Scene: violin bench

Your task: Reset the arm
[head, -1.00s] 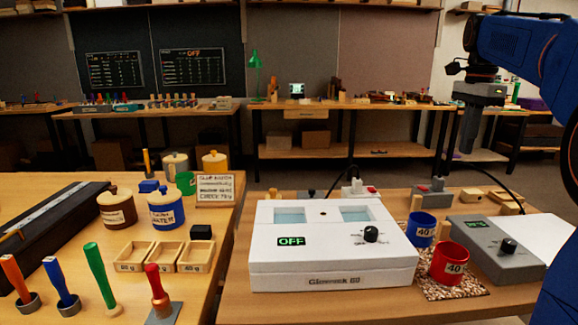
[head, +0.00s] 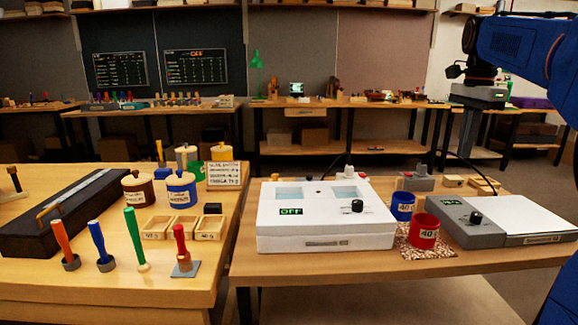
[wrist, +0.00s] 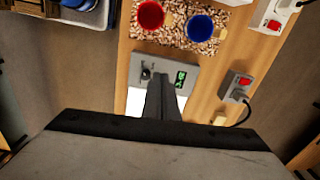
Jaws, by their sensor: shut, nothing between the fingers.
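My blue arm reaches in at the right of the head view. My gripper (head: 467,150) hangs pointing down from its end, in the air behind the right part of the bench, as seen in the picture. Its fingers are together with nothing between them. In the wrist view the closed fingers (wrist: 163,95) show from above, over the grey scale unit (wrist: 180,72) with a knob and a green display. The gripper appears clear of everything.
A white glue warmer (head: 325,242) reading OFF, a blue cup (head: 402,207), a red cup (head: 424,232) and the grey unit (head: 465,222) stand on the right bench. The left bench (head: 100,282) holds brushes, jars and wooden trays. A dark cable (head: 460,154) runs behind.

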